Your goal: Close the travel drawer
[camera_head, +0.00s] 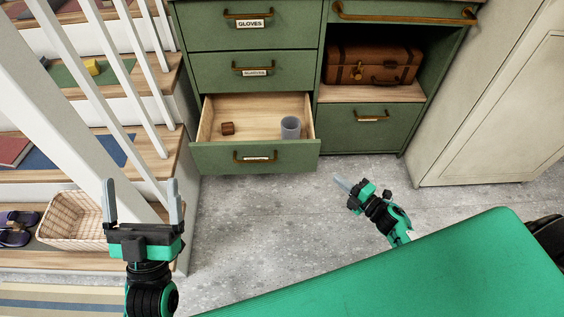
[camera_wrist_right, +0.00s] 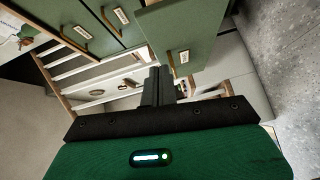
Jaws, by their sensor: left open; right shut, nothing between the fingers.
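A green drawer (camera_head: 222,162) at the bottom left of the cabinet stands pulled out. It has a brass handle, and its label is too small to read. Inside lie a small brown block (camera_head: 228,128) and a grey cup (camera_head: 290,127). My left gripper (camera_head: 142,192) is open and empty, in front of and to the left of the drawer, pointing up in the head view. My right gripper (camera_head: 342,184) is shut and empty, apart from the drawer, just beyond its front right corner. The right wrist view shows its closed fingers (camera_wrist_right: 157,86) near green drawer fronts.
The cabinet's other drawers are shut; one reads GLOVES (camera_head: 250,24). A brown suitcase (camera_head: 374,66) sits in the open shelf. Stairs with white balusters and a wicker basket (camera_head: 76,222) stand at left. A pale cupboard (camera_head: 500,100) stands at right. Grey floor before the drawer is clear.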

